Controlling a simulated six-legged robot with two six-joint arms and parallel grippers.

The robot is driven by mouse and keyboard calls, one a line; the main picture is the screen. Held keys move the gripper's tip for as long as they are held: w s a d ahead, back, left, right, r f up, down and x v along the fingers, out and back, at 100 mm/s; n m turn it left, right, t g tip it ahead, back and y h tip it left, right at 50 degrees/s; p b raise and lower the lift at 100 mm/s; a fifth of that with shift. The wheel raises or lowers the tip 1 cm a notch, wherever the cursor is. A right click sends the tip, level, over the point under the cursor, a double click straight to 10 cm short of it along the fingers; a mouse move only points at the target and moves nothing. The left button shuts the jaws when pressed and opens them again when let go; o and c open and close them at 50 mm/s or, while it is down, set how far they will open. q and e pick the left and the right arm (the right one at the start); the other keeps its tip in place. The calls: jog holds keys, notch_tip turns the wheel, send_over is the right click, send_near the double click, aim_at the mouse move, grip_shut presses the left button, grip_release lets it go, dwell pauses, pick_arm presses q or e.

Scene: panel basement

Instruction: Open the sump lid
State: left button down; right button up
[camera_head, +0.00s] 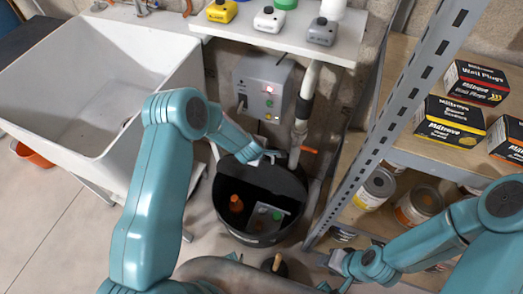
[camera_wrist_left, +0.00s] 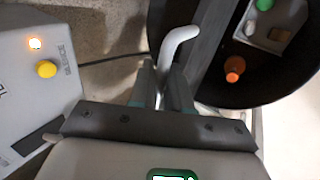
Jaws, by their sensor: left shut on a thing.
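The sump (camera_head: 225,215) is a round black pit at the middle of the head view, and its inside is visible. The dark sump lid (camera_wrist_left: 208,45) shows nearly edge-on in the left wrist view, raised off the pit. A pale bent handle (camera_wrist_left: 178,42) stands beside the lid. My left gripper (camera_head: 262,155) is at the back rim, shut on the handle; its fingers (camera_wrist_left: 162,88) also show in the wrist view. My right gripper (camera_head: 338,266) is low at the right, apart from the sump; its fingers are unclear.
An orange float (camera_head: 236,204) and a grey device (camera_head: 266,216) lie inside the sump. A control box (camera_head: 263,85) with lit lamp and a pipe (camera_head: 304,105) are behind. A white sink (camera_head: 95,80) stands left, a metal shelf post (camera_head: 400,100) right.

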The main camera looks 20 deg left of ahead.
pick_arm(q)
jog(key=shift+a, duration=0.1)
jog(key=c, duration=1.3)
grip_release()
jog(key=shift+o, duration=0.2)
jog(key=p+v, duration=0.2)
jog(key=v, duration=1.4)
jog(key=shift+s, duration=0.2)
jog(key=shift+r, duration=0.15)
